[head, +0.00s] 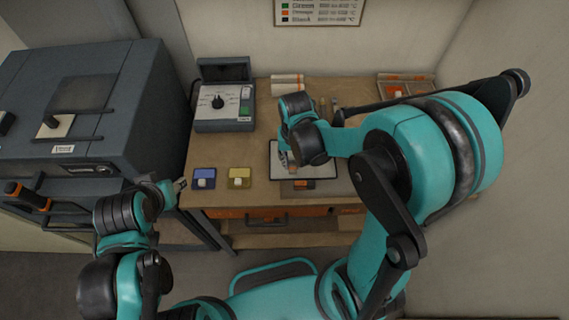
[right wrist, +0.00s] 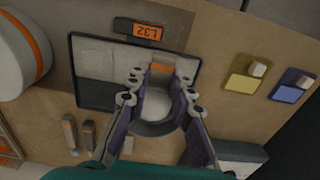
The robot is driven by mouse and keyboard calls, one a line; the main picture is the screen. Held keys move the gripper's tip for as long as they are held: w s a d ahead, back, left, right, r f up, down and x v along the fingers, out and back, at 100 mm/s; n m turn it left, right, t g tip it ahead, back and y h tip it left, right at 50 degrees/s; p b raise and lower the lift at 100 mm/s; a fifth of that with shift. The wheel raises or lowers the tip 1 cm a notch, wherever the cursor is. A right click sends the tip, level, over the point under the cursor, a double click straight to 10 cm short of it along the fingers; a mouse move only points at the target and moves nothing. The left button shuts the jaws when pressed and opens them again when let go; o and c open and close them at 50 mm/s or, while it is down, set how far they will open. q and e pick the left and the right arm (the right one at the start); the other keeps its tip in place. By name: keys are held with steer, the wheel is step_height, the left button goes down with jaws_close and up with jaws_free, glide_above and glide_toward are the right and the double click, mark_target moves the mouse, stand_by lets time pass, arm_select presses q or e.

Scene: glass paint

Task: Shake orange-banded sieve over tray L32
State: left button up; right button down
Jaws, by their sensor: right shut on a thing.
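Tray L32 (right wrist: 95,88) is a dark-rimmed tray with a pale inside. Its orange label (right wrist: 148,32) lies beside its edge, and the tray also shows in the head view (head: 329,158), partly behind my right arm. My right gripper (right wrist: 160,80) has its two purple fingers shut on the sieve, over the tray. The sieve (right wrist: 158,129) shows as a dark ring with a pale middle and an orange patch between the fingertips. Its height above the tray is unclear. My left gripper (head: 179,185) is left of the bench's front edge, too small to read its jaws.
A white round thing with an orange stripe (right wrist: 20,55) stands beside the tray. Blue (head: 204,173) and yellow (head: 239,171) pads lie to the tray's left. A dial box (head: 222,110) stands behind them. A grey kiln (head: 80,120) fills the left. An orange-fronted drawer (head: 285,214) is below.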

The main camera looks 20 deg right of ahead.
steer(key=w+d, duration=0.2)
steer(key=d, duration=1.1)
steer(key=w+a, duration=0.1)
steer(key=a, duration=0.4)
steer(key=w+a, duration=0.2)
steer(key=a, duration=0.3)
steer(key=w+a, duration=0.1)
steer(key=a, duration=0.5)
steer(key=shift+w+b, duration=0.15)
steer(key=shift+b, duration=0.25)
steer(key=s+d, duration=0.4)
steer(key=d, duration=1.2)
steer(key=shift+d+b, duration=0.15)
steer(key=shift+b, duration=0.3)
steer(key=shift+r, duration=0.1)
step_height(320, 180, up, 5)
steer(key=p, duration=0.3)
steer(key=shift+p, duration=0.4)
steer(key=shift+w, duration=0.15)
